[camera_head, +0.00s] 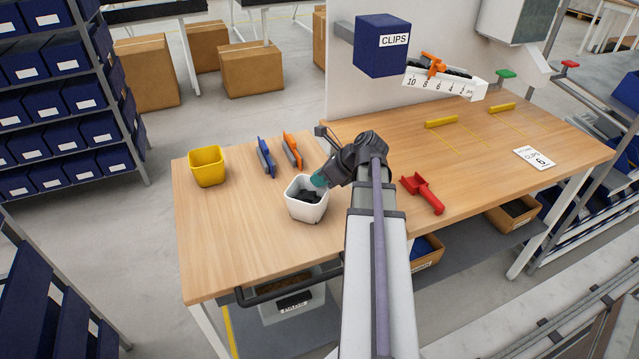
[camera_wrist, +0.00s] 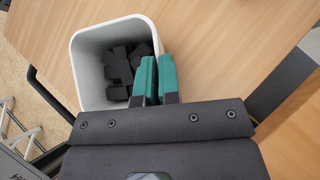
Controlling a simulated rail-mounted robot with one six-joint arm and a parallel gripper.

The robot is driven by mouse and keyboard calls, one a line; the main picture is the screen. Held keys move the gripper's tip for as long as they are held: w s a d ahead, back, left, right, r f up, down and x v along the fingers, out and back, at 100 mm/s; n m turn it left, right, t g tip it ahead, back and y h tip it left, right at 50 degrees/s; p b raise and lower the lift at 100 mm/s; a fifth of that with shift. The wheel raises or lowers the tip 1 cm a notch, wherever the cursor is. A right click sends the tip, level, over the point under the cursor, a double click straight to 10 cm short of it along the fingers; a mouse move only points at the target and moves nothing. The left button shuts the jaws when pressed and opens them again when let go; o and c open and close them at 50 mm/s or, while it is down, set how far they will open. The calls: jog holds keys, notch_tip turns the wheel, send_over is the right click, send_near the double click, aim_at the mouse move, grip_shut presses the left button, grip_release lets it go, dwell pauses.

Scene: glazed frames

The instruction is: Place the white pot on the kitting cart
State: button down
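The white pot (camera_head: 307,212) is a square tub with dark pieces inside, upright over the wooden table left of my arm. I cannot tell whether it touches the tabletop. It fills the upper left of the wrist view (camera_wrist: 88,75). My gripper (camera_head: 319,181) is at the pot's right rim. In the wrist view its two teal fingers (camera_wrist: 157,78) are close together with the pot's wall between them, one inside and one outside. I cannot tell which structure is the kitting cart.
On the wooden table (camera_head: 240,245) are a yellow pot (camera_head: 207,170), blue (camera_head: 266,157) and orange (camera_head: 291,150) tools, and a red scoop (camera_head: 424,192). A blue CLIPS box (camera_head: 382,47) and a white scale (camera_head: 440,83) are behind. The table's front left is clear.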

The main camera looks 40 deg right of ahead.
jog(key=c, duration=1.8)
grip_release()
jog(key=shift+f, duration=0.2)
jog(key=o, duration=0.5)
jog(key=shift+c, duration=0.2)
jog(key=shift+r, duration=0.1)
jog(key=p+v, duration=0.8)
jog(key=v, duration=0.4)
